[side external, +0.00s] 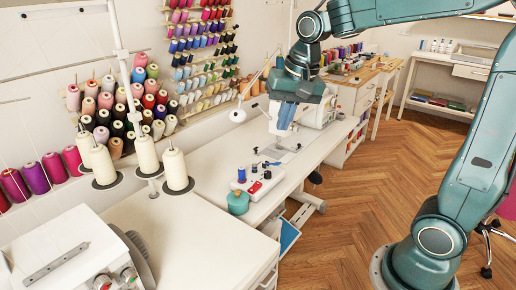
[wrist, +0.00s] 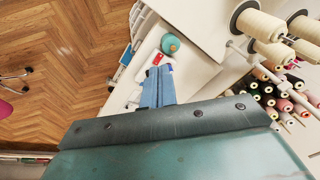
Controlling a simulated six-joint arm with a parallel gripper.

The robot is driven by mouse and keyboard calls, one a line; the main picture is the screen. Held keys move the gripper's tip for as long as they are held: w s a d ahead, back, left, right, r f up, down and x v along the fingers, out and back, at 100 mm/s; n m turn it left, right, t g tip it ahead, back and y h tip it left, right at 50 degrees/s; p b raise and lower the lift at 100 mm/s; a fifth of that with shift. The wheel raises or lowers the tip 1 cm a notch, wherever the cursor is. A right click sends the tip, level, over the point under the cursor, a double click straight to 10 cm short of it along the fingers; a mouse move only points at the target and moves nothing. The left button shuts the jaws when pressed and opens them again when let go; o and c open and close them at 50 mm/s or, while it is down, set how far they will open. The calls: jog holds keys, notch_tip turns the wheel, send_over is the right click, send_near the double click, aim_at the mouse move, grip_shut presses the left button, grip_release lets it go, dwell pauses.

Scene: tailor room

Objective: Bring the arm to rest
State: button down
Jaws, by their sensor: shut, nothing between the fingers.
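My gripper (side external: 283,117) hangs from the raised arm above the white sewing table (side external: 215,160) in the side external view, pointing down. Its two blue fingers are together with nothing between them. In the wrist view the shut fingers (wrist: 158,87) show in the middle, over the table. The gripper is apart from everything on the table.
A sewing machine (side external: 318,108) stands behind the gripper. Cream thread cones (side external: 147,156) stand at left. The wooden floor (side external: 385,150) is open at right.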

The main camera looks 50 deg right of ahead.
jog(key=s+a+n+t, duration=0.2)
jog(key=s+n, duration=0.6)
jog(key=s, duration=0.9)
jog(key=shift+a+f+t, duration=0.3)
jog(key=shift+a+f, duration=0.15)
jog(key=shift+a, duration=0.15)
